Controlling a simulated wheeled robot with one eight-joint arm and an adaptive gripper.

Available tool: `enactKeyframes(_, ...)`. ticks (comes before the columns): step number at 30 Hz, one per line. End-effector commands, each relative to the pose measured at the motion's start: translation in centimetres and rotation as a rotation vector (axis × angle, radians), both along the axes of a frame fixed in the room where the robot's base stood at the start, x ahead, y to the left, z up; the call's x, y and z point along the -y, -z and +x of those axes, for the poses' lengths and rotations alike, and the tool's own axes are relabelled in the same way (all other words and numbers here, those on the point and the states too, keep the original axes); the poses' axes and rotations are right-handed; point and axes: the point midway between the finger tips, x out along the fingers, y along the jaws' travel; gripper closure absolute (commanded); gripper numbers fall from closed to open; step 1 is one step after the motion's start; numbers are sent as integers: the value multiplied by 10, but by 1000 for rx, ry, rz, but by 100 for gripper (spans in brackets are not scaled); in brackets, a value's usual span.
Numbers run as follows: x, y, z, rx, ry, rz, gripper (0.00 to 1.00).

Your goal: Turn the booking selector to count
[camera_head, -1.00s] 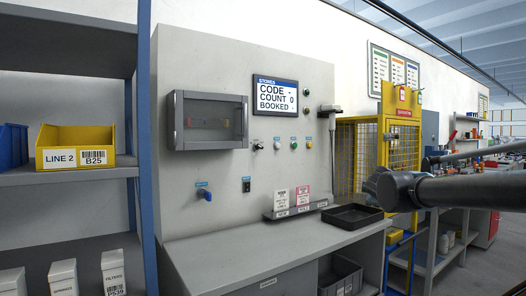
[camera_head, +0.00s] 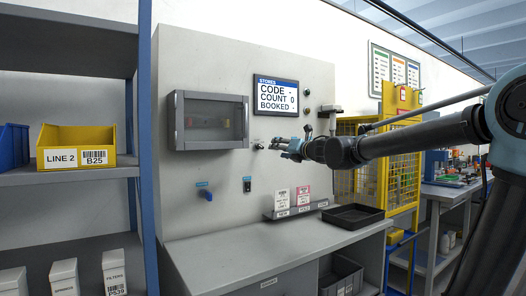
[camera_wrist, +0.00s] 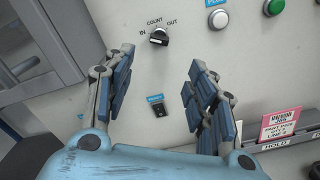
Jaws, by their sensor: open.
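The booking selector is a small black knob (camera_wrist: 159,37) on the grey wall panel, with the labels IN, COUNT and OUT around it. COUNT is at the top, IN to the left and OUT to the right. I cannot tell for certain which label the knob points at. In the head view the selector (camera_head: 258,146) is below the display, just left of my gripper (camera_head: 284,148). In the wrist view my gripper (camera_wrist: 158,85) is open and empty, its blue-padded fingers spread apart. The selector shows beyond the gap, towards the top, apart from the fingers.
The display (camera_head: 276,96) reads CODE -, COUNT 0, BOOKED -. A white button (camera_wrist: 218,19) and a green button (camera_wrist: 274,7) are right of the selector. A clear-fronted cabinet (camera_head: 210,147) juts out at its left. A black rocker switch (camera_wrist: 160,109) is below it.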

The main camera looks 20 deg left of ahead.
Motion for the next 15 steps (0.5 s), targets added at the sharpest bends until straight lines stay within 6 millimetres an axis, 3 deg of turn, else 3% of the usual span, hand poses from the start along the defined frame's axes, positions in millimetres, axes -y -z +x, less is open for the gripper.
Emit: enactKeyframes(15, -54, 0, 46, 0, -1, 1, 49)
